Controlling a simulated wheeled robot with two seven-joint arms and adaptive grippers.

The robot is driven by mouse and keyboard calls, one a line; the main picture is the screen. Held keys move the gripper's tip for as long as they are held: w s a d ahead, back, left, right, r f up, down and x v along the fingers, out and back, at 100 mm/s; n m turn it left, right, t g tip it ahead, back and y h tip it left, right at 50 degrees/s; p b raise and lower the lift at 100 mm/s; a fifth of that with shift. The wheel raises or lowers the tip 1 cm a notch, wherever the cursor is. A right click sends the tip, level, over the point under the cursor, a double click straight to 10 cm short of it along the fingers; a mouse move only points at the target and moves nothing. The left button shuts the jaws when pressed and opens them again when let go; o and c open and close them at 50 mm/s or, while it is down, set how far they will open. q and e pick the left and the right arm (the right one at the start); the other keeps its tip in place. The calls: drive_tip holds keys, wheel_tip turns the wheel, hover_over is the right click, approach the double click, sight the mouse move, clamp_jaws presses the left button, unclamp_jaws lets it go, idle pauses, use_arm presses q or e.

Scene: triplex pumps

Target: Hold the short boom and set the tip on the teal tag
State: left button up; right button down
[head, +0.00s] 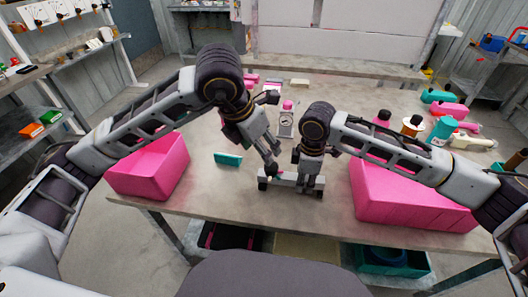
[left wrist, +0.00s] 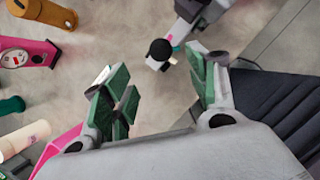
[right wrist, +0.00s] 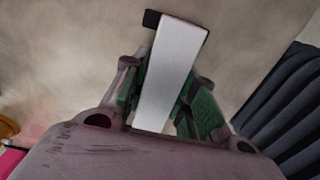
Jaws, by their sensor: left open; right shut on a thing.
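My right gripper (head: 311,188) is shut on a pale grey bar with dark ends, which looks like the short boom (head: 285,181), near the table's front edge. In the right wrist view the boom (right wrist: 167,70) runs between the green finger pads, a black piece at its far end. My left gripper (head: 272,160) is open just above the boom's left part. In the left wrist view a black round knob (left wrist: 160,50) shows beyond the open fingers, with small pink and teal bits beside it. A teal slab (head: 228,159), possibly the teal tag, stands left of the grippers.
Pink bins stand at the left (head: 150,168) and right (head: 410,200) of the table. A grey unit with a gauge (head: 285,122) stands behind the grippers. Bottles and teal and pink parts crowd the right back. The table between left bin and grippers is mostly clear.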

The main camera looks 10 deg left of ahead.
use_arm(q)
drive_tip(key=shift+s+a+r, duration=0.2)
drive_tip(key=shift+s+r, duration=0.05)
drive_tip(key=shift+r, duration=0.4)
use_arm(e)
drive_tip(key=c, duration=1.1)
unclamp_jaws()
drive_tip(key=shift+o, duration=0.2)
drive_tip(key=shift+r, duration=0.15)
wheel_tip(320, 180, up, 12)
use_arm(q)
drive_tip(key=shift+r, duration=0.1)
wheel_tip(320, 180, up, 21)
drive_tip(key=p, duration=2.1)
use_arm(e)
wheel_tip(320, 180, up, 21)
use_arm(q)
drive_tip(key=shift+r+p, duration=0.5)
drive_tip(key=shift+p, duration=0.05)
use_arm(e)
drive_tip(key=shift+r, duration=0.45)
